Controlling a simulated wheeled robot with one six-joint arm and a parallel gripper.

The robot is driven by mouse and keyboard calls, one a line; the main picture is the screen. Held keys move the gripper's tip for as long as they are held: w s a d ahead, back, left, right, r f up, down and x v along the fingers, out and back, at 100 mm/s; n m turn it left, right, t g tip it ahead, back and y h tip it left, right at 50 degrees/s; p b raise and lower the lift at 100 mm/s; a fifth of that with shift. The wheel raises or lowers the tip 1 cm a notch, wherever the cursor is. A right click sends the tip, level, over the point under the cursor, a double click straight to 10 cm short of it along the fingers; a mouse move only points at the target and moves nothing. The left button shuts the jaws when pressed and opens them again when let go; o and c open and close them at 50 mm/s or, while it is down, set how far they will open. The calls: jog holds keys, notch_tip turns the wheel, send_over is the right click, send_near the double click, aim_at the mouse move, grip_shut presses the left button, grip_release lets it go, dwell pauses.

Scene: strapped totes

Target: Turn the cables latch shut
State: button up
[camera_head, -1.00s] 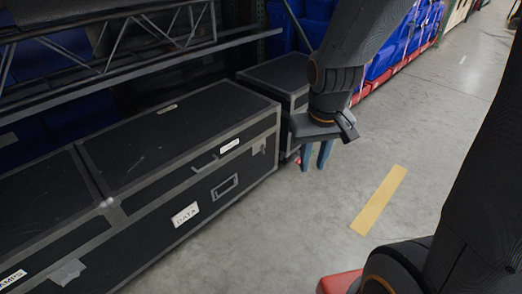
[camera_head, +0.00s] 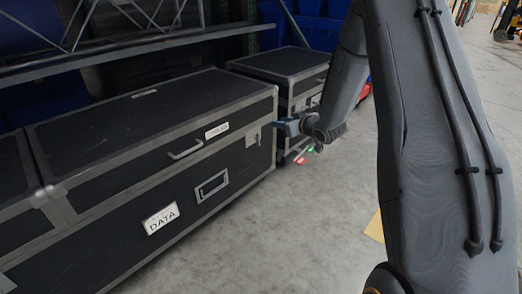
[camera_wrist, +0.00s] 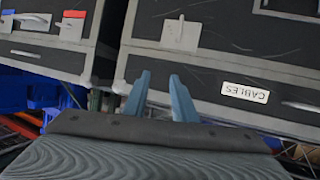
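The black case with the CABLES label (camera_head: 217,130) has a grey latch plate (camera_head: 251,138) near its right front corner, by the lid seam. In the wrist view the label (camera_wrist: 245,92) is upside down and the latch plate (camera_wrist: 181,36) is above my fingertips; whether it is turned shut is too small to tell. My gripper (camera_head: 284,127) points left, beside the case's right front corner. In the wrist view my gripper (camera_wrist: 158,84) has its two blue fingers apart with nothing between them. The fingertips appear short of the latch plate.
A DATA label (camera_head: 161,218) and a framed recess (camera_head: 211,186) are on the case's lower front. A second black case (camera_head: 285,66) stands behind, across a narrow gap. Grey floor (camera_head: 290,230) is open in front.

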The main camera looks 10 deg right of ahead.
aim_at(258, 139)
jog(key=w+a+f+n+t+y+b, duration=0.1)
jog(key=w+f+n+t+y+b, duration=0.15)
jog(key=f+y+b, duration=0.6)
jog(key=w+a+f+h+b, duration=0.2)
jog(key=w+a+f+b, duration=0.1)
jog(key=w, duration=0.4)
jog(key=shift+a+f+g, duration=0.35)
jog(key=shift+a, duration=0.5)
grip_shut()
